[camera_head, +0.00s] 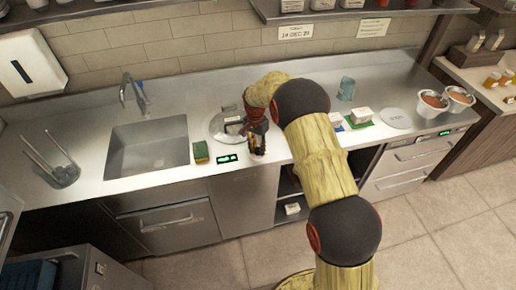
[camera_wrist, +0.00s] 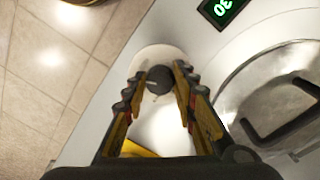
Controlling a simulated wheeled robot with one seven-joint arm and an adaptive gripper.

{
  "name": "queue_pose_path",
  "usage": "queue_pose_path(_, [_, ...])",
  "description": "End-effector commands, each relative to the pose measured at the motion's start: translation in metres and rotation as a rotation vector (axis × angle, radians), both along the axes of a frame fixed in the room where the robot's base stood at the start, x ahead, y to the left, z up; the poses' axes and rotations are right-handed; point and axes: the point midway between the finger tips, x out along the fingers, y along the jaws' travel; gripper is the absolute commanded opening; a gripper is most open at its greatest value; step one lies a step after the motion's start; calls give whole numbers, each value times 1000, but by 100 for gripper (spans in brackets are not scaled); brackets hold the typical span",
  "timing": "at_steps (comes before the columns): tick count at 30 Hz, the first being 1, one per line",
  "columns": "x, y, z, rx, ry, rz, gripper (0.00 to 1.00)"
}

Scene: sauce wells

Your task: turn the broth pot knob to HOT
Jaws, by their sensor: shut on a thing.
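The knob (camera_wrist: 159,81) is small, dark and round, on a pale panel at the front edge of the counter. In the wrist view my gripper (camera_wrist: 160,92) has one finger on each side of it and is shut on it. A thin pale mark shows on the knob; I cannot read which setting it points to. In the head view my gripper (camera_head: 257,150) points down at the counter front and hides the knob. The round lidded pot (camera_head: 216,127) is set in the counter behind it; its lid and dark handle (camera_wrist: 286,112) show in the wrist view.
A lit green display (camera_head: 227,159) sits left of my gripper, also in the wrist view (camera_wrist: 222,10). A sponge (camera_head: 201,152) and the sink (camera_head: 148,158) are further left. A blue-grey container (camera_head: 346,88) and another round lid (camera_head: 396,118) stand to the right.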

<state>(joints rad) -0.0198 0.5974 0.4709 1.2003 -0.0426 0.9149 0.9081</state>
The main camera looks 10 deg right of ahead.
Motion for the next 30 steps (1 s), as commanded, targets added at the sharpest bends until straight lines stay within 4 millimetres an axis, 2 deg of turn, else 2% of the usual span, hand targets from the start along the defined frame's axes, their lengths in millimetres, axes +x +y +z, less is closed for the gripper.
queue_pose_path(15, [2,0,1,1,-2,-405,2])
queue_pose_path(30, [3,0,1,1,-3,-528,2])
